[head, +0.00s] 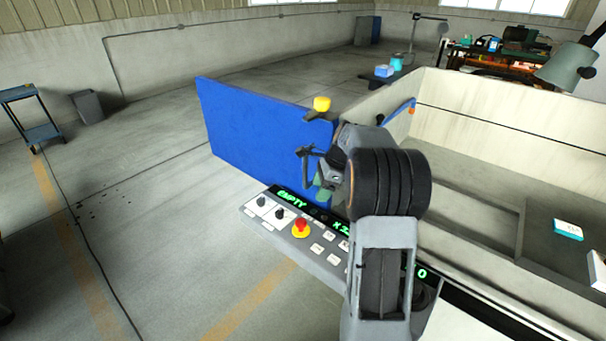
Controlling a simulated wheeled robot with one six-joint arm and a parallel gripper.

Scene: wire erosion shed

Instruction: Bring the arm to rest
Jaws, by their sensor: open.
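My arm rises from the bottom right of the head view and bends away over the control panel (318,252). Its end, my gripper (306,166), is open and points left. It is in front of the blue panel (262,130), above the control panel, and I see nothing between its jaws. My arm hides part of the control panel and of the machine's near corner. The green display (292,199) reads "EMPTY", with more text partly covered.
A red stop button (302,226) stands up from the control panel near my arm. A yellow cap (322,103) is close behind my gripper. The pale machine tank (480,125) fills the right. A blue cart (25,118) stands far left. Floor at left is mostly clear.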

